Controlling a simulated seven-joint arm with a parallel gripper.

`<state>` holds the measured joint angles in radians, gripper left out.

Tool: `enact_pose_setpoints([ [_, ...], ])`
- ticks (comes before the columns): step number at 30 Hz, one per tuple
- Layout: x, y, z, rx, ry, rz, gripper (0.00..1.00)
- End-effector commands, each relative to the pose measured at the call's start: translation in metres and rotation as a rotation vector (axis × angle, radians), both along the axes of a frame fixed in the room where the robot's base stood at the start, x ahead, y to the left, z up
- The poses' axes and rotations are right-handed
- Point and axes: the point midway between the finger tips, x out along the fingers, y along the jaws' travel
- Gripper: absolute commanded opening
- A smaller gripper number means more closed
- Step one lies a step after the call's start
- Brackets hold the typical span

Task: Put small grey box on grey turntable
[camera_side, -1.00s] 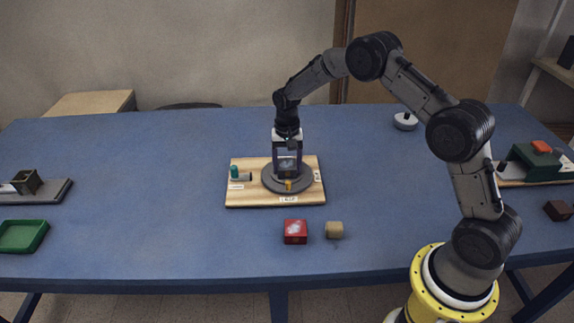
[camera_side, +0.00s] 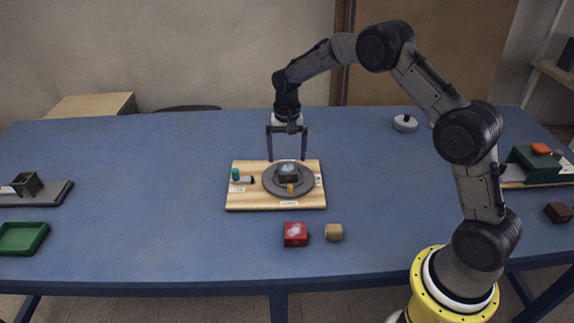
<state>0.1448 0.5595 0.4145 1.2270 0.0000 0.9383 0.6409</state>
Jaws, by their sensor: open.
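The small grey box (camera_side: 288,173) rests on the grey turntable (camera_side: 271,187), near its middle. The turntable is a dark round disc on a light wooden board (camera_side: 243,203). A small yellow-orange piece (camera_side: 290,189) stands at the disc's front, just before the box. My gripper (camera_side: 287,158) is above and slightly behind the box, pointing down. Its two fingers are spread wide, one to each side, with nothing between them. The fingertips look apart from the box.
The board also carries a teal knob (camera_side: 236,174). A green tray (camera_side: 22,238) is at far left. A white round object (camera_side: 405,123) stands behind right. The table between is clear.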

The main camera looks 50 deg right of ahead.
Motion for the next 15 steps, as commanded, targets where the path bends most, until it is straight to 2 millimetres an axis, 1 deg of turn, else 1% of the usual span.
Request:
enact_pose_setpoints([
  [1,0.001,0.0,0.012,0.0,-0.004,0.0,0.99],
  [6,0.0,0.0,0.042,-0.001,-0.002,0.0,0.99],
  [10,0.0,0.0,0.058,0.0,-0.001,0.0,0.99],
  [15,0.0,0.0,0.066,0.0,0.001,0.0,0.99],
])
